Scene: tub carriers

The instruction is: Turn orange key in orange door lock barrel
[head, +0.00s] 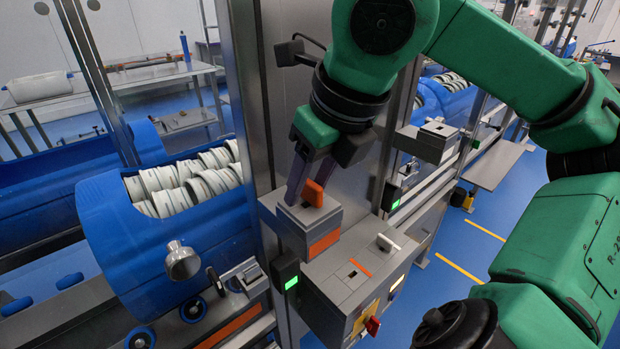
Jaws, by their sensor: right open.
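The orange key (314,193) stands upright in the top of a grey lock box (296,214) with an orange band on its front face. This box is fixed beside the steel door post. My right gripper (308,186) reaches down from above, its dark fingers open around the key, one on the left and one behind or to the right. I cannot tell whether either finger touches the key. The barrel's keyhole is hidden under the key and fingers. My left gripper is not in view.
A grey control box (352,276) with an orange slot, a white key and a red switch (373,325) sits just below right. The steel post (283,110) stands close to the gripper. A blue tub (150,250) with white rolls is at left.

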